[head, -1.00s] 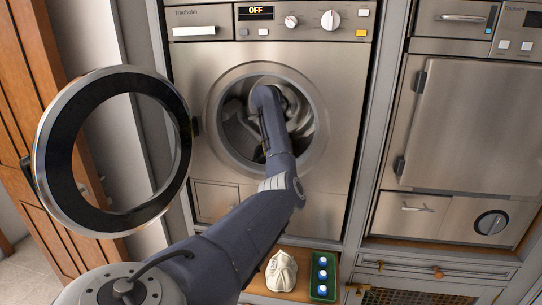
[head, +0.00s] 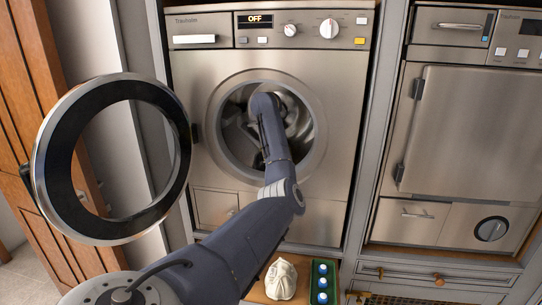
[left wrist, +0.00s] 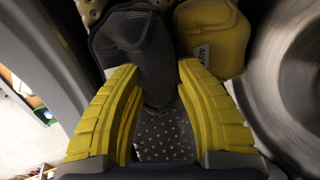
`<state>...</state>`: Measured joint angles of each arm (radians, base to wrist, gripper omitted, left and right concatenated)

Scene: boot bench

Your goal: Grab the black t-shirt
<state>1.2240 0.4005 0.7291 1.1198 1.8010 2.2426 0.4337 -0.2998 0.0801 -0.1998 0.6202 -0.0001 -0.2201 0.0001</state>
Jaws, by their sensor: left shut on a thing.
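My left arm reaches through the open front of the washing machine (head: 330,190) in the head view, and its gripper is hidden inside the drum. In the left wrist view my left gripper (left wrist: 157,78) has its yellow fingers on either side of a bunched dark grey-black cloth, the black t-shirt (left wrist: 138,48). The gripper is shut on this cloth, which extends beyond the fingertips. A yellow cloth (left wrist: 213,38) with a white label lies just right of it. My right gripper is in neither view.
The round door (head: 48,150) stands swung open to the left. Below the machine are a white tied bag (head: 281,279) and a green tray (head: 333,275) with blue-and-white items. A steel appliance (head: 470,130) stands to the right. The metal drum (left wrist: 290,80) curves close on the gripper's right.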

